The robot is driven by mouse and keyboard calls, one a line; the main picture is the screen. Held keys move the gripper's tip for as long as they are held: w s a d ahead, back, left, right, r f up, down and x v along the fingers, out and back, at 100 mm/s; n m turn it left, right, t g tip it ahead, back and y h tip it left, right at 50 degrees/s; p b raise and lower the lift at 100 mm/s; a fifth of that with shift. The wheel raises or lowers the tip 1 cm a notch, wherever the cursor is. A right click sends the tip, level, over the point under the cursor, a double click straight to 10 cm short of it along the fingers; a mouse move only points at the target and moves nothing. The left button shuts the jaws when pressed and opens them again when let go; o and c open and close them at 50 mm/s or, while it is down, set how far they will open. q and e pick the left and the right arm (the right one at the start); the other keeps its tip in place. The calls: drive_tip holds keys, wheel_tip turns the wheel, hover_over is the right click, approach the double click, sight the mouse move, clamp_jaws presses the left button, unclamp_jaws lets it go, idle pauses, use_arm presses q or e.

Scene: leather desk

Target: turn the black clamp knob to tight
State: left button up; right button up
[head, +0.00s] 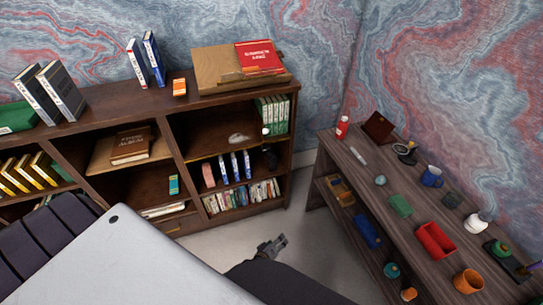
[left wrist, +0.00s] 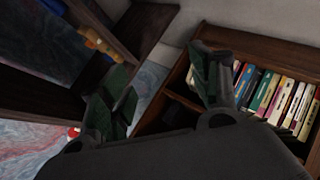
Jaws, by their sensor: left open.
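I cannot make out the black clamp knob for certain in either view. A small black and gold item (head: 405,152) stands on the right-hand wooden table, too small to tell what it is. A black base with a green round top (head: 500,250) is nearer the table's right edge. My left gripper (head: 272,245) is over the floor between bookshelf and table, well apart from both items. In the left wrist view, its two fingers (left wrist: 165,95) are spread with nothing between them. My right gripper is not in view.
The table (head: 372,175) holds a red bottle (head: 342,127), a blue mug (head: 432,176), a red bin (head: 435,240) and an orange pot (head: 468,281). A dark bookshelf (head: 105,103) lines the back wall. Bare floor (head: 318,225) lies between them.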

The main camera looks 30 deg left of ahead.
use_arm(q)
drive_tip(key=w+a+r+n+t+y+b, duration=0.2)
drive_tip(key=w+r+n+t+b, duration=0.15)
drive_tip(key=w+r+n, duration=0.35)
drive_tip(key=w+a+r+n+t+y+b, duration=0.25)
drive_tip(key=w+r+n+b, duration=0.2)
drive_tip(key=w, duration=0.45)
drive_tip(key=w+a+r+n+g+y+b, duration=0.2)
drive_tip(key=r+n, duration=0.4)
drive_tip(key=n, duration=0.5)
drive_tip(key=w+a+r+n+g+y+b, duration=0.2)
drive_tip(key=a+r+n+y+b, duration=0.3)
drive_tip(key=n, duration=0.7)
drive_tip(key=shift+w+a+r+g+y+b, duration=0.35)
drive_tip(key=shift+r+g+y+b, duration=0.35)
drive_tip(key=shift+y+b, duration=0.55)
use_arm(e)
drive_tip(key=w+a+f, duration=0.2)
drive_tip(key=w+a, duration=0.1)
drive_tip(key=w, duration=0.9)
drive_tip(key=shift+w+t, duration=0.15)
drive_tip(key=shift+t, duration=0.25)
use_arm(q)
drive_tip(key=shift+d, duration=0.1)
drive_tip(key=shift+w, duration=0.15)
